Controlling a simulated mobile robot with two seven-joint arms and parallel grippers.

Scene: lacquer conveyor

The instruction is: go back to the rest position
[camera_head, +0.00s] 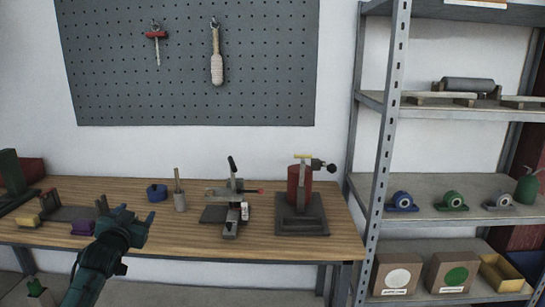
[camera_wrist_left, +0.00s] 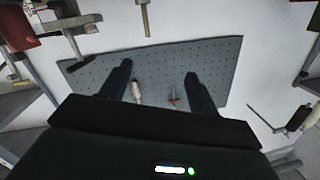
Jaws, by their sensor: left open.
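My left gripper (camera_head: 135,220) is in the lower left of the head view, in front of the wooden workbench (camera_head: 185,248) near its front edge. Its two dark fingers are apart with nothing between them. In the left wrist view the open fingers (camera_wrist_left: 155,85) point toward the grey pegboard (camera_wrist_left: 215,62), with clear air between them and the board. My right gripper is in neither view.
On the bench stand a purple block (camera_head: 83,228), a blue piece (camera_head: 157,193), a grey cylinder with a stick (camera_head: 180,200), a clamp fixture (camera_head: 230,228) and a red press (camera_head: 293,190). A metal shelf (camera_head: 455,217) stands at right. The pegboard (camera_head: 130,80) holds hanging tools.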

